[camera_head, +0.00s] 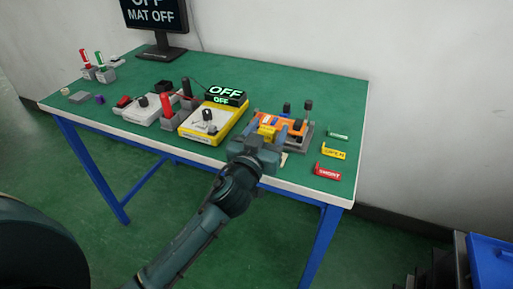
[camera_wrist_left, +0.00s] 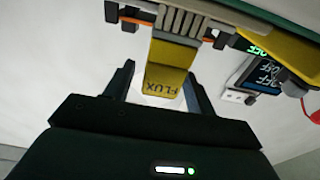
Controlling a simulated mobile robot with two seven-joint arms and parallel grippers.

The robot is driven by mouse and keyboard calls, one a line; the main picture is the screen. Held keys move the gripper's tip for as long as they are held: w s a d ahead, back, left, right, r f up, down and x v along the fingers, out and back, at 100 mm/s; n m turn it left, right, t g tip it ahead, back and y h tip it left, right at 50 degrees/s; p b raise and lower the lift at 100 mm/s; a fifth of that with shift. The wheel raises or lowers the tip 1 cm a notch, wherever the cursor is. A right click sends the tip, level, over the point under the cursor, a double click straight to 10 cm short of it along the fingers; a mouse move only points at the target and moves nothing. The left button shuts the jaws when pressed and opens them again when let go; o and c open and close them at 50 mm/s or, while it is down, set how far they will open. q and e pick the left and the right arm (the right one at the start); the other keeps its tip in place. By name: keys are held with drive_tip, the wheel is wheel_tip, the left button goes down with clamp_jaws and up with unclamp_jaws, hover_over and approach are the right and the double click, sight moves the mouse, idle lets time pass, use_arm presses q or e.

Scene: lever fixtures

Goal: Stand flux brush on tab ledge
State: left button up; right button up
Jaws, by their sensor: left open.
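The flux brush (camera_wrist_left: 168,70) shows in the left wrist view as a yellow block marked FLUX, between my left gripper's two fingers. My left gripper (camera_wrist_left: 160,88) is open, with a gap visible beside the block. In the head view my left gripper (camera_head: 262,147) is at the front of the orange fixture (camera_head: 292,125), and a yellow part (camera_head: 266,131) shows just beyond it. A grey ribbed part (camera_wrist_left: 183,20) adjoins the yellow block in the wrist view. I cannot tell which part is the tab ledge. My right gripper is not in view.
A yellow switch box (camera_head: 205,123) with an OFF display (camera_head: 226,95) stands left of the fixture. Yellow OPEN (camera_head: 333,151) and red SHORT (camera_head: 327,171) tags lie to its right on the green mat. A monitor (camera_head: 156,18) stands at the back left.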

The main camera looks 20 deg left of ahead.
use_arm(q)
drive_tip(key=s+b, duration=0.1)
drive_tip(key=s, duration=0.9)
drive_tip(key=s+d+f+g+h, duration=0.1)
drive_tip(key=s+f+g+h, duration=0.1)
drive_tip(key=s+f, duration=0.4)
drive_tip(key=s+d+f+m+g+h, duration=0.1)
drive_tip(key=s+d+f+g+h, duration=0.1)
drive_tip(key=s+f+g, duration=0.2)
drive_tip(key=s+f, duration=0.3)
drive_tip(key=f, duration=0.4)
drive_tip(key=shift+s+d+f+m+g, duration=0.25)
drive_tip(key=shift+m+g, duration=0.05)
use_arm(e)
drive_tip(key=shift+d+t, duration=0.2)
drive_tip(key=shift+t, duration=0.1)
use_arm(q)
drive_tip(key=shift+r, duration=0.1)
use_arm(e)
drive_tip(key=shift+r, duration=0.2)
